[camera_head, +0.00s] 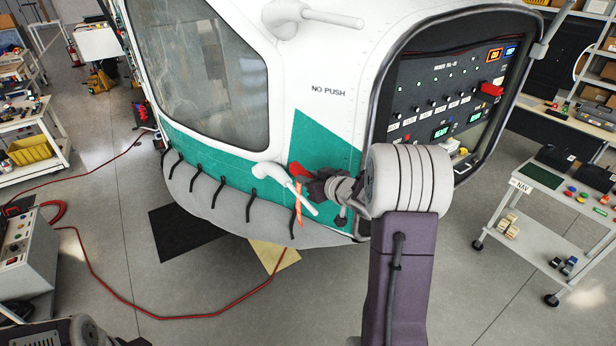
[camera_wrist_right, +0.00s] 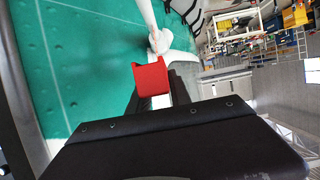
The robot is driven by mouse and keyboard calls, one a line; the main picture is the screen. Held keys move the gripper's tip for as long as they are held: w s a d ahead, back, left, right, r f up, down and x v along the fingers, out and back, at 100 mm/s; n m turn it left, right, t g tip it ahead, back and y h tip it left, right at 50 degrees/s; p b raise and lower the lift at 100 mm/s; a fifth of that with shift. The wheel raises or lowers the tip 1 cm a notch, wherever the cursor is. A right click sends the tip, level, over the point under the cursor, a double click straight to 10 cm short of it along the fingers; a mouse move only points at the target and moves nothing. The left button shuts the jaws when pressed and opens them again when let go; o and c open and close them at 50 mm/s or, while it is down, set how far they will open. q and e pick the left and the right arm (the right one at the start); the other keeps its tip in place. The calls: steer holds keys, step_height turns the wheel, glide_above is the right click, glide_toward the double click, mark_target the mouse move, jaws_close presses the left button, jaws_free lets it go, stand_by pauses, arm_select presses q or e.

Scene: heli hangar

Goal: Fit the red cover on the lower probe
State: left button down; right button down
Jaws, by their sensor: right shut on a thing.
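The lower probe (camera_head: 270,173) is a white tube on the green lower side of the helicopter nose, its free end pointing down and to the right. My right gripper (camera_head: 312,181) is shut on the red cover (camera_head: 297,170), beside the probe. An orange streamer (camera_head: 298,208) hangs below the cover, across the probe's line. In the right wrist view the red cover (camera_wrist_right: 150,77) sits between the dark fingers, with the white probe (camera_wrist_right: 158,38) beyond it and partly hidden by it. The cover is not seen around the tip. My left gripper is out of view.
An upper white probe (camera_head: 325,17) juts from the nose above. The cockpit instrument panel (camera_head: 450,95) is open behind my right arm. A NAV cart (camera_head: 545,215) stands at the right. A red cable (camera_head: 150,313) crosses the floor at the left.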

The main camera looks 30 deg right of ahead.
mark_target(306, 202)
steer(key=f, duration=0.1)
steer(key=f+b, duration=0.1)
steer(key=b, duration=0.1)
steer(key=shift+w+a+f, duration=0.25)
steer(key=shift+a+f, duration=0.05)
steer(key=shift+f, duration=0.1)
steer(key=f+b, duration=0.2)
steer(key=b, duration=0.1)
steer(key=shift+s+d+f, duration=0.2)
steer(key=shift+f, duration=0.15)
step_height(306, 202, down, 2)
steer(key=shift+w+a+f+b, duration=0.1)
steer(key=shift+w+b, duration=0.05)
steer(key=shift+b, duration=0.6)
steer(key=shift+f, duration=0.25)
steer(key=shift+f+b, duration=0.5)
steer(key=shift+f, duration=0.1)
steer(key=c, duration=1.1)
jaws_free()
